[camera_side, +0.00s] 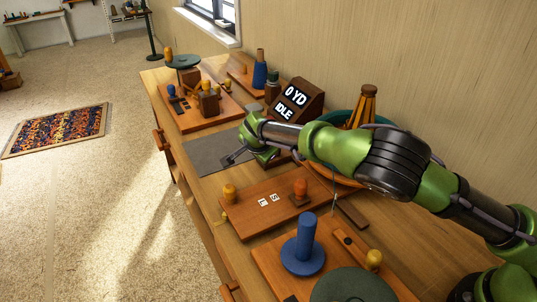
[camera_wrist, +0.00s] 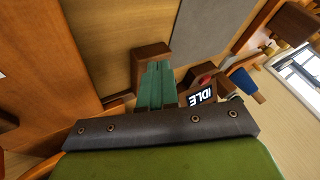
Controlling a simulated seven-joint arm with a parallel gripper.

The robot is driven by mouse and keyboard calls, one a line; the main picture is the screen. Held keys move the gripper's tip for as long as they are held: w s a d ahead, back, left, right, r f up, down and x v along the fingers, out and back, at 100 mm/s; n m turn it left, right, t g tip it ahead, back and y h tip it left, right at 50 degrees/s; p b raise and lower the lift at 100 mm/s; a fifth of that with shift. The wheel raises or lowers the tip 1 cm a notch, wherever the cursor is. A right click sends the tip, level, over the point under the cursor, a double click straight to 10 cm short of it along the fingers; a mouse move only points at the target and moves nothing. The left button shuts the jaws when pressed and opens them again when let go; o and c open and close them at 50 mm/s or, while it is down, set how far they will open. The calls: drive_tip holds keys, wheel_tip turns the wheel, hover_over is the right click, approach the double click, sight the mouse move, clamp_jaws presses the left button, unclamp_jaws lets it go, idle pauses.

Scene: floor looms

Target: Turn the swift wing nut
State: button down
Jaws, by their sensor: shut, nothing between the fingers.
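My gripper (camera_side: 234,158) is shut and empty, low over the grey mat in the middle of the bench in the side view. In the wrist view two green fingers (camera_wrist: 156,84) lie together, with a brown wooden block (camera_wrist: 152,49) by their tips; I cannot tell whether they touch it. An orange slatted, upright thing (camera_side: 368,103) with a teal ring (camera_side: 336,118) stands behind my arm and looks like the swift. My arm hides part of it. I cannot make out a wing nut in either view.
The counter box (camera_side: 295,99) reads "0 YD" and "IDLE"; its display also shows in the wrist view (camera_wrist: 202,96). The grey mat (camera_side: 205,153) is clear. Boards with pegs stand at both ends, including a blue spool (camera_side: 305,240). A wall runs behind the bench.

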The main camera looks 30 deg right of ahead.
drive_tip(key=w+a+r, duration=0.1)
drive_tip(key=a+r, duration=0.5)
drive_tip(key=r, duration=0.1)
drive_tip(key=shift+w+r, duration=0.3)
drive_tip(key=c, duration=1.7)
unclamp_jaws()
drive_tip(key=shift+w+r, duration=0.1)
drive_tip(key=shift+r, duration=0.25)
drive_tip(key=o, duration=0.5)
drive_tip(key=d+r+m, duration=0.2)
drive_tip(key=d+r, duration=0.2)
drive_tip(key=d, duration=0.1)
drive_tip(key=shift+d+r+m, duration=0.3)
drive_tip(key=shift+r, duration=0.05)
drive_tip(key=s+d+r+m+g+y, duration=0.25)
drive_tip(key=s+d+m+y, duration=0.2)
drive_tip(key=d+m, duration=0.55)
drive_tip(key=w+a+f+m, duration=0.1)
drive_tip(key=f, duration=0.4)
drive_tip(key=w+a+f+m, duration=0.1)
drive_tip(key=w+f, duration=0.1)
drive_tip(key=f, duration=0.3)
drive_tip(key=w+a+f+m+y, duration=0.1)
drive_tip(key=w+f+m, duration=0.1)
drive_tip(key=f, duration=0.4)
drive_tip(key=shift+a, duration=0.2)
drive_tip(key=shift+s, duration=0.1)
drive_tip(key=shift+c, duration=0.4)
clamp_jaws()
